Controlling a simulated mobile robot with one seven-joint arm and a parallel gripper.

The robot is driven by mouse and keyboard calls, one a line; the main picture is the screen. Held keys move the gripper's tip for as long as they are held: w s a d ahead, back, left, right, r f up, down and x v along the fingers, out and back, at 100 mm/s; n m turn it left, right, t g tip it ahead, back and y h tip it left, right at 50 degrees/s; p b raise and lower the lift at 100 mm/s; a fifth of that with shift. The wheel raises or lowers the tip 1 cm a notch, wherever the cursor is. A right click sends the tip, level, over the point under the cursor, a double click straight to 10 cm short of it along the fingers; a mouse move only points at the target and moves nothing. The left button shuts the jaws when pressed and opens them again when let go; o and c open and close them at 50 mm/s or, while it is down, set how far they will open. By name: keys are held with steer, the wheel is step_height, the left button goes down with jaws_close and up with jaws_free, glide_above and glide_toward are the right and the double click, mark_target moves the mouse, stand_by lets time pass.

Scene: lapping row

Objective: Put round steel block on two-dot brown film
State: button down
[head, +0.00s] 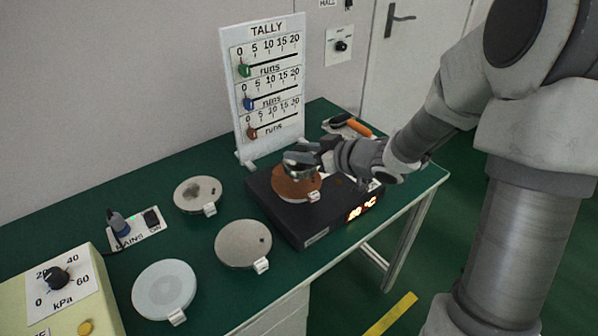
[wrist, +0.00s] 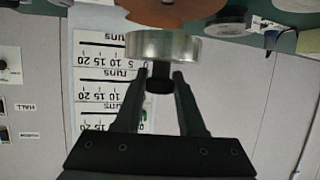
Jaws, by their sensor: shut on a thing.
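The round steel block (wrist: 163,46) is a short bright cylinder with a black knob. My gripper (wrist: 160,82) is shut on that knob. In the head view my gripper (head: 306,153) holds the steel block (head: 299,171) upright over the brown film (head: 290,193), a round disc with a small white tab. The disc lies on a black hotplate (head: 318,222) with a lit display. The brown film also shows at the top of the wrist view (wrist: 190,12). I cannot tell whether block and film touch. The block hides part of the film, and its dots cannot be counted.
Grey discs with white tabs lie on the green table left of the hotplate: one behind (head: 190,199), one in the middle (head: 240,246), one in front (head: 164,288). A tally board (head: 270,85) stands close behind. An orange-handled tool (head: 358,127) lies behind the gripper.

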mark_target(299, 167)
steer(key=shift+a+f, duration=0.2)
steer(key=shift+f+b, duration=1)
steer(key=shift+f, duration=0.75)
steer(key=shift+f, duration=0.15)
steer(key=c, duration=0.5)
jaws_free()
steer(key=shift+s+f, duration=0.1)
